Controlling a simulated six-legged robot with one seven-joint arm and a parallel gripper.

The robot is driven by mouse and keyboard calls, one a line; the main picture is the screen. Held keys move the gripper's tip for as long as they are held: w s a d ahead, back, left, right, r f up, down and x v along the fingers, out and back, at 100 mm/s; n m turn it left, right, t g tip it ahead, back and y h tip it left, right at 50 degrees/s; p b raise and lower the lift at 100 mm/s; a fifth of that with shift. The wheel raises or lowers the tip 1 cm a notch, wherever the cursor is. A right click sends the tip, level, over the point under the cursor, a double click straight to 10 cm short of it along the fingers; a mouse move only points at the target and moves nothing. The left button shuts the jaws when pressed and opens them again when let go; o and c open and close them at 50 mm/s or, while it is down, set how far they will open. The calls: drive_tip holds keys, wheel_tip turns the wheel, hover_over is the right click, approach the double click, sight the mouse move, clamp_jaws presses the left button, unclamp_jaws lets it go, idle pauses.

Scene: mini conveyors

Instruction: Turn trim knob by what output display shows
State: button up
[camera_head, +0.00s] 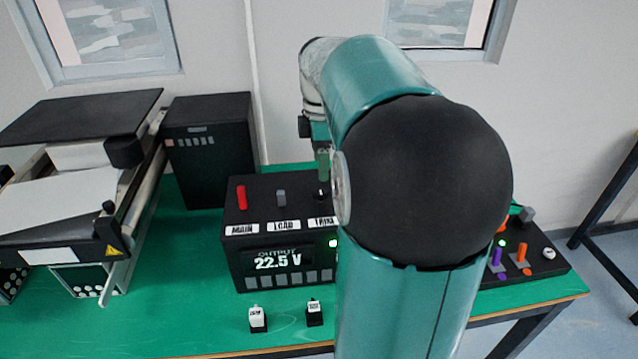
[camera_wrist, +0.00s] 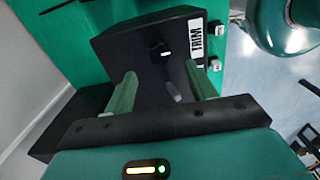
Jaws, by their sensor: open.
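The black power box (camera_head: 238,262) stands on the green bench. Its output display (camera_head: 278,262) reads 22.5 V. The trim knob (camera_wrist: 161,51), dark with a white mark, sits on the box top beside the TRIM label (camera_wrist: 195,41); in the head view the knob (camera_head: 321,194) shows only partly beside my arm. My gripper (camera_wrist: 160,72) is open, its two green fingers apart over the box top, with the knob beyond the gap between their tips. In the head view my gripper (camera_head: 323,165) hangs above the knob. Contact with the knob cannot be seen.
A red lever (camera_head: 241,197) and a grey lever (camera_head: 281,198) stand on the box by the MAIN and LOAD labels. Two small white-topped switches (camera_head: 257,319) (camera_head: 314,312) are in front. A conveyor (camera_head: 70,200) is left; a control panel (camera_head: 525,262) is right.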

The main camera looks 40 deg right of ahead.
sight(320, 189)
wheel_tip(320, 189, down, 7)
drive_tip(key=shift+r, duration=0.1)
drive_tip(key=shift+w+a, duration=0.1)
drive_tip(key=shift+c, duration=0.5)
drive_tip(key=c, duration=0.9)
